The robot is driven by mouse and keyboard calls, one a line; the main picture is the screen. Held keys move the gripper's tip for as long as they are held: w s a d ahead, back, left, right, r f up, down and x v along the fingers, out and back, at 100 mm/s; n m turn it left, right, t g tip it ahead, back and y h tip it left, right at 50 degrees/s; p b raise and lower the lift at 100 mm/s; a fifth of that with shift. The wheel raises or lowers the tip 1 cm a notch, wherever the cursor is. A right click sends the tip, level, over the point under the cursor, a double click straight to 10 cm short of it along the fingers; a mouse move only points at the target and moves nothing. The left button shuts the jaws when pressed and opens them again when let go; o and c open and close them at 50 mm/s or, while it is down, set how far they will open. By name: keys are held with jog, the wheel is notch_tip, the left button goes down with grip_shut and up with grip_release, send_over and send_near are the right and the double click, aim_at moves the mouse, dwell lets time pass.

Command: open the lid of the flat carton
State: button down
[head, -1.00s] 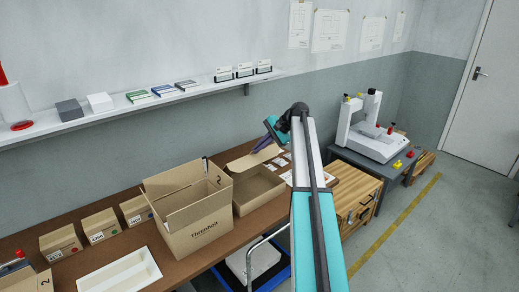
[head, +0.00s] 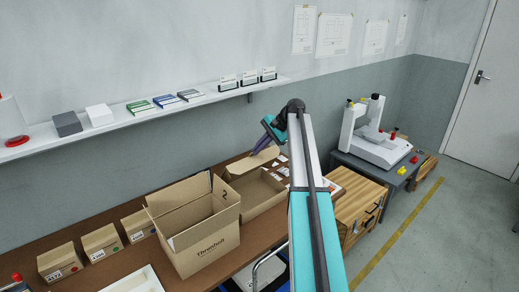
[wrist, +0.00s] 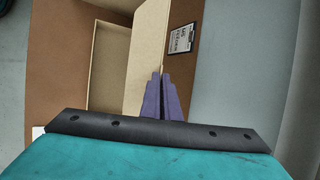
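The flat carton (head: 264,192) is a low brown cardboard box on the bench, right of a tall carton. Its lid (head: 252,162) is raised off the carton and leans back towards the wall, so the inside shows. The wrist view shows the carton's inside (wrist: 110,65) and the lid (wrist: 146,55) as a pale panel beside it. My gripper (head: 260,149) is at the lid's right part. In the wrist view its purple fingers (wrist: 161,78) are close together and overlap the lid's outer edge. I cannot tell whether they touch it.
The tall open carton (head: 205,240) stands close on the left. Small boxes (head: 100,242) and a white tray (head: 140,283) are further left. A printed card (wrist: 183,39) lies behind the lid. A wall shelf (head: 150,112) runs above; a wooden cabinet (head: 355,205) stands right.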

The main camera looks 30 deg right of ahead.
jog(key=shift+s+r, duration=0.15)
dwell(0.6)
jog(key=c, duration=2)
grip_release()
